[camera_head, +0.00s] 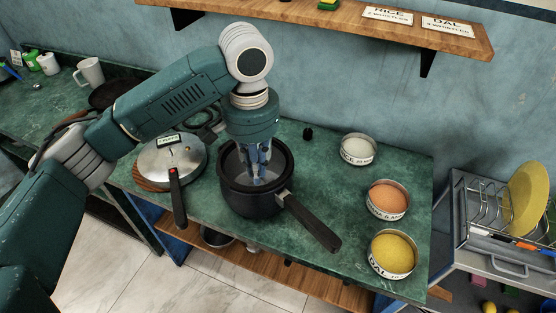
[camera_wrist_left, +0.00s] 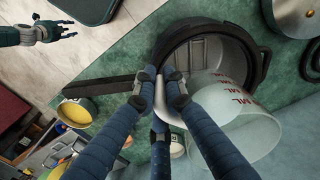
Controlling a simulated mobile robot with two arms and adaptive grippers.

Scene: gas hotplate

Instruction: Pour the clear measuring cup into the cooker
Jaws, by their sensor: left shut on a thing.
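The cooker (camera_head: 240,202) is a black pot with a long handle, standing uncovered on the green counter. My left gripper (camera_head: 258,180) reaches straight down over its opening. In the left wrist view my left gripper (camera_wrist_left: 160,90) is shut on the clear measuring cup (camera_wrist_left: 245,132), a see-through cup with red ML marks. The cup overlaps the rim of the cooker (camera_wrist_left: 263,65) in that view; whether they touch I cannot tell. In the head view the cup is mostly hidden by the fingers and pot wall. My right gripper (camera_wrist_left: 62,32) is far off, fingers spread, empty.
The cooker lid (camera_head: 172,160) with a black handle lies on a wooden board left of the pot. Round tins of white (camera_head: 358,150), orange (camera_head: 388,197) and yellow (camera_head: 393,252) contents stand at right. A dish rack (camera_head: 485,215) is farther right; a shelf (camera_head: 330,15) hangs above.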

